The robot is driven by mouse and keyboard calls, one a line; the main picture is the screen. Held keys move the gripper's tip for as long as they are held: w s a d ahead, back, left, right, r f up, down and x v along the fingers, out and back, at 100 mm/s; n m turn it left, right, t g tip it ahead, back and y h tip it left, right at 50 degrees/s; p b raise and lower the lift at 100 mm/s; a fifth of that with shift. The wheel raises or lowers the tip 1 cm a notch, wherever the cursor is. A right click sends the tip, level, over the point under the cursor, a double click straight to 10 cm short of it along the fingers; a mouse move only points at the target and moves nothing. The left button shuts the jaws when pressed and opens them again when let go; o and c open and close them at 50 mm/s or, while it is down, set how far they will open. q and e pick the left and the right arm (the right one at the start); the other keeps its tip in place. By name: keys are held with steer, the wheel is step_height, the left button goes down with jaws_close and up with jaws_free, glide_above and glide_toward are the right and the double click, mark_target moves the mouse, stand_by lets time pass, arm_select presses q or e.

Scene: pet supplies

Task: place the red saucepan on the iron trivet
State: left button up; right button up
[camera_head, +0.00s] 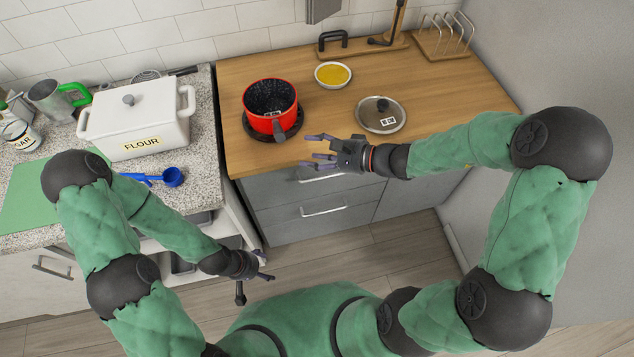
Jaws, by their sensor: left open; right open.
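The red saucepan (270,108) with a dark speckled inside stands upright on the wooden counter's left part. The dark round iron trivet (293,131) shows beneath the pan's base, and the pan appears to rest on it. The pan hides most of the trivet. The pan's black handle (280,140) points toward the front edge. My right gripper (314,149) is open and empty, to the right of the handle and apart from it, near the counter's front edge. My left gripper (265,268) is low in front of the cabinets, away from the pan, and holds nothing that I can see.
A glass lid (381,114) and a bowl of yellow contents (333,75) are on the wooden counter (440,95). A wire rack (446,40) stands at the back right. A white flour box (135,118) and a blue scoop (170,177) are on the left granite counter.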

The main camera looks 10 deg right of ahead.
steer(key=s+f+n+g+h, duration=0.2)
steer(key=s+f, duration=0.3)
steer(key=f, duration=0.5)
steer(key=s+a+f+n+g+h, duration=0.1)
steer(key=s+f+n+g+h, duration=0.2)
steer(key=f, duration=0.7)
steer(key=s+a+f+n+g+h, duration=0.1)
steer(key=s+f+n+g+h, duration=0.1)
steer(key=s+f+n, duration=0.4)
steer(key=shift+s+f+g+h, duration=0.35)
steer(key=shift+s+f, duration=1.2)
steer(key=shift+f, duration=0.55)
